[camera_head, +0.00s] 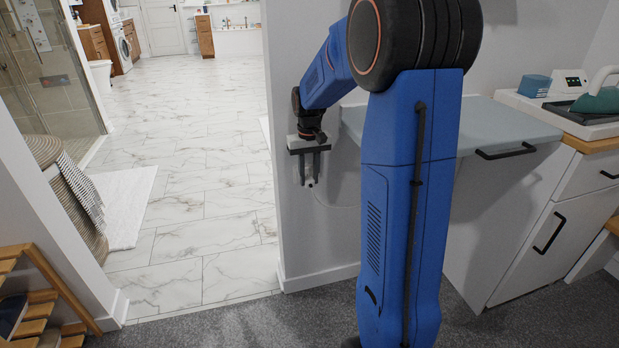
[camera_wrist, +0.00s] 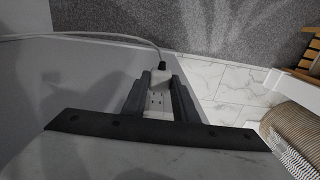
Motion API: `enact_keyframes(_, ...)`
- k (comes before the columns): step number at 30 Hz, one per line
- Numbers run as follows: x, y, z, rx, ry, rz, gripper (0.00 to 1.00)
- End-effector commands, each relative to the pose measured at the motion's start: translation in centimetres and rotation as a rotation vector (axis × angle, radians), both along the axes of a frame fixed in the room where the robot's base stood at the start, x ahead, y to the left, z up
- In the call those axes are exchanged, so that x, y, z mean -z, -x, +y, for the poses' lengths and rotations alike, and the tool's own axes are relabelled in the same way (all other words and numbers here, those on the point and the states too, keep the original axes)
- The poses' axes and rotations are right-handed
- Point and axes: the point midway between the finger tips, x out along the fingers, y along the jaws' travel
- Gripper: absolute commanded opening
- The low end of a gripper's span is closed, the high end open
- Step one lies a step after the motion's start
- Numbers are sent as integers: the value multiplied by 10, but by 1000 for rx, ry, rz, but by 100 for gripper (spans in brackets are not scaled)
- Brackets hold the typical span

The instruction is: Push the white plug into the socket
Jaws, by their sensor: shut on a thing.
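My gripper (camera_head: 309,166) is at the end of the wall beside the doorway, in the middle of the head view. In the wrist view its two dark fingers (camera_wrist: 160,100) are shut on the white plug (camera_wrist: 160,78). A white cable (camera_wrist: 115,39) leads from the plug to the left. The plug (camera_head: 311,184) shows small and low between the fingers in the head view. A white socket plate (camera_wrist: 158,103) with dark holes shows between the fingers, next to the plug. I cannot tell whether the plug's pins touch the socket or are inside it.
A grey countertop (camera_head: 505,124) with a drawer handle stands to the right, close to my arm. The doorway on the left opens onto a tiled floor (camera_head: 200,190). A wooden rack (camera_head: 40,300) and a woven basket (camera_head: 75,200) stand at the left.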

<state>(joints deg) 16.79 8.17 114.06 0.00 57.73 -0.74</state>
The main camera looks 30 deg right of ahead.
Motion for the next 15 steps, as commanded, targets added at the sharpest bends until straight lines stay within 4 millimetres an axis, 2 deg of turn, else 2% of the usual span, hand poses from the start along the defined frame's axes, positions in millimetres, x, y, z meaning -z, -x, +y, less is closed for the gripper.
enact_keyframes(15, 0, -10, -3, 0, 0, 1, 4)
